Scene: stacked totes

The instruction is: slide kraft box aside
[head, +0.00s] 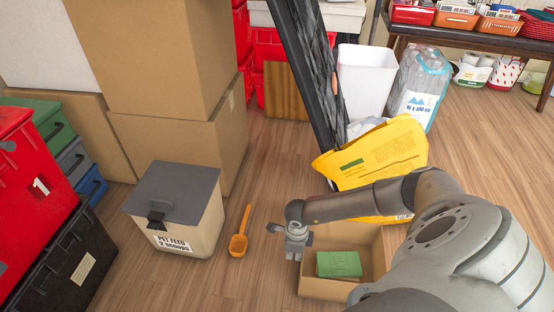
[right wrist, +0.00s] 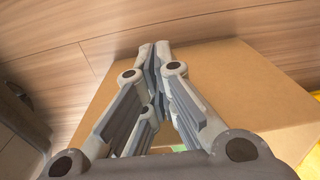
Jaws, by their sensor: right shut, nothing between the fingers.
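The kraft box (head: 325,288) is an open brown carton on the wood floor at lower centre right in the head view. A green block-like item (head: 338,264) lies inside it. My right arm crosses over the box and hides part of its back and right. My right gripper (head: 295,254) points down at the box's left side, fingers shut and empty. In the right wrist view, the shut fingertips (right wrist: 155,52) lie beside or against the box's brown wall (right wrist: 230,85); I cannot tell whether they touch. My left gripper is not in view.
A pet feed bin (head: 175,212) with a grey lid and an orange scoop (head: 239,240) stand left of the box. A yellow bag (head: 375,155) leans behind it. Large cardboard boxes (head: 175,150) and red totes (head: 30,170) fill the left. Floor between scoop and box is clear.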

